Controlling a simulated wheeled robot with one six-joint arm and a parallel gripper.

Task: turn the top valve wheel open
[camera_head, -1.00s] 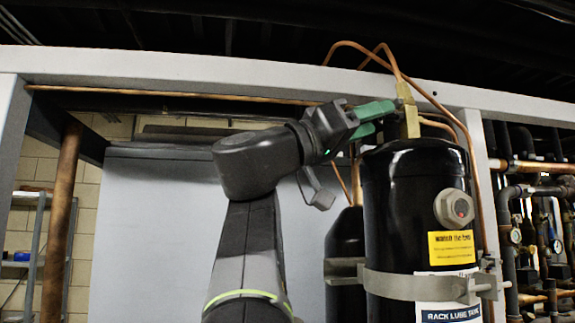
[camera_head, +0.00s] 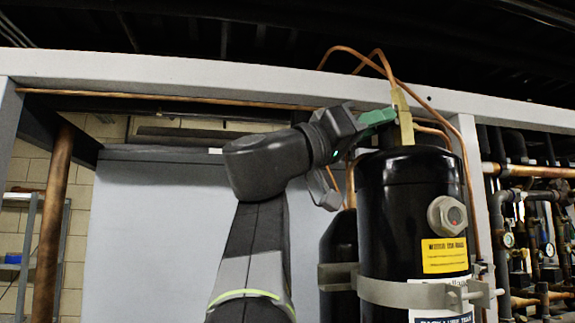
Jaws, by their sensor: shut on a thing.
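My gripper (camera_head: 376,119), with green fingers, reaches from the left to the brass valve (camera_head: 402,115) on top of the black tank (camera_head: 413,210). The fingers are shut at the left side of the valve, on what appears to be the top valve wheel. The wheel itself is hidden by the fingers and the gripper body, so its turn cannot be told. The brass valve body stands upright, with copper tubes rising from its top.
A grey frame beam (camera_head: 200,83) runs across just above my arm. A second black tank (camera_head: 341,250) stands behind and left of the first. Thin copper tubes (camera_head: 466,190) pass close to the right of the tank. A grey panel (camera_head: 155,230) lies behind my arm.

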